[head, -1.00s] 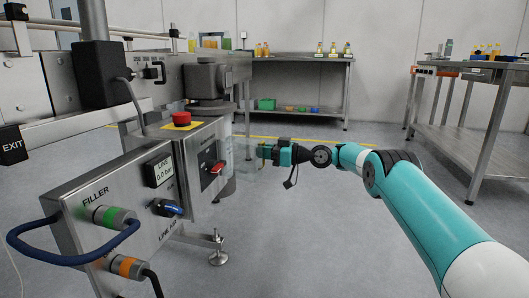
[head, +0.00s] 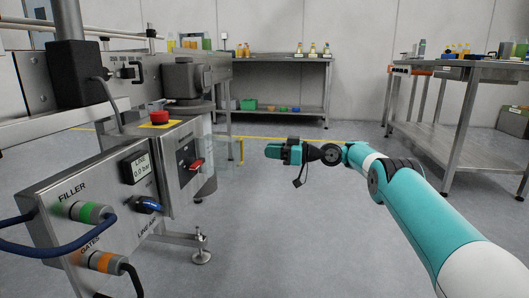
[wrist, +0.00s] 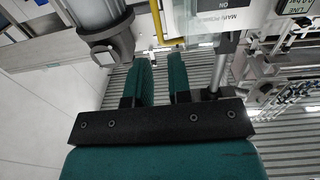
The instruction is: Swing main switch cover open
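The main switch's red handle (head: 196,164) is on the side face of the steel cabinet. The clear cover (head: 222,155) stands out from that face, swung open, with a yellow strip (head: 241,151) along its outer edge. The strip also shows in the wrist view (wrist: 157,20), beside an upside-down "MAIN POWER ON" label (wrist: 215,14). My gripper (head: 268,151) is to the right of the cover, with a visible gap between them. In the wrist view, its two green fingers (wrist: 163,68) are apart with nothing between them.
A red stop button (head: 159,117) tops the cabinet. The filler panel (head: 100,205) with a blue valve and hoses is at front left. A steel foot (head: 201,257) stands on the floor below. Workbenches (head: 290,60) are behind; the middle floor is clear.

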